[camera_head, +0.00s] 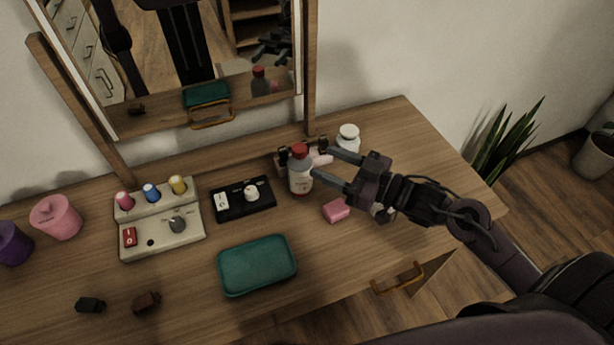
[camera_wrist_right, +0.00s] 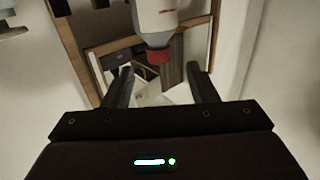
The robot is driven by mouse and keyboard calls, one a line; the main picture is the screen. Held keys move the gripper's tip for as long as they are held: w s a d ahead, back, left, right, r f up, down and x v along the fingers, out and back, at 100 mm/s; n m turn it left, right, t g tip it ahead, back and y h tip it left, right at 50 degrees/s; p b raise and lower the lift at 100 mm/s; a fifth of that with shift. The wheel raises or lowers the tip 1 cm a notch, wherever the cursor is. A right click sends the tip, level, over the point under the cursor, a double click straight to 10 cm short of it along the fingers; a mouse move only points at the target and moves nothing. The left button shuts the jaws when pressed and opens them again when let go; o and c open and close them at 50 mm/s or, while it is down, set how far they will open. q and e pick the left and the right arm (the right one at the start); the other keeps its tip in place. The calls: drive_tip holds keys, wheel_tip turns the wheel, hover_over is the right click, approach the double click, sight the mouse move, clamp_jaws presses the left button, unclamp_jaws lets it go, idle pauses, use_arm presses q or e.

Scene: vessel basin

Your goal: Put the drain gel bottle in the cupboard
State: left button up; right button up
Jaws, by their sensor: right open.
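The drain gel bottle (camera_head: 300,176), pale with a red cap and a label, stands upright on the wooden counter (camera_head: 375,265) below the mirror. My right gripper (camera_head: 326,162) is open, with its two fingers pointing left towards the bottle from its right side. Its fingertips are close to the bottle, and nothing is held. In the right wrist view the bottle (camera_wrist_right: 153,18) appears cap-down, ahead of and between the open fingers (camera_wrist_right: 159,72). I cannot clearly make out the cupboard; a brass handle (camera_head: 398,278) shows at the counter's front edge. My left gripper is not in view.
A white jar (camera_head: 348,136) stands behind my right gripper. A pink block (camera_head: 336,210) lies in front of the bottle. A black tray (camera_head: 228,210), a green tray (camera_head: 257,267) and a beige switch panel (camera_head: 160,238) stand left. The mirror (camera_head: 160,50) rises behind.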

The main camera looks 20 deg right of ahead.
sight(306, 154)
drive_tip(key=shift+w+a+r, duration=0.15)
drive_tip(key=shift+w+a, duration=0.15)
drive_tip(key=shift+w, duration=0.1)
drive_tip(key=shift+x, duration=0.9)
drive_tip(key=x, duration=0.3)
drive_tip(key=p+x, duration=0.1)
drive_tip(key=shift+w+a+f, duration=0.15)
drive_tip(key=shift+w+f, duration=0.1)
drive_tip(key=shift+w, duration=0.05)
drive_tip(key=shift+c, duration=0.6)
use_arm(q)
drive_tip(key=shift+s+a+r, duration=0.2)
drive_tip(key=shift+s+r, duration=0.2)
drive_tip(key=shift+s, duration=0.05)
use_arm(e)
clamp_jaws()
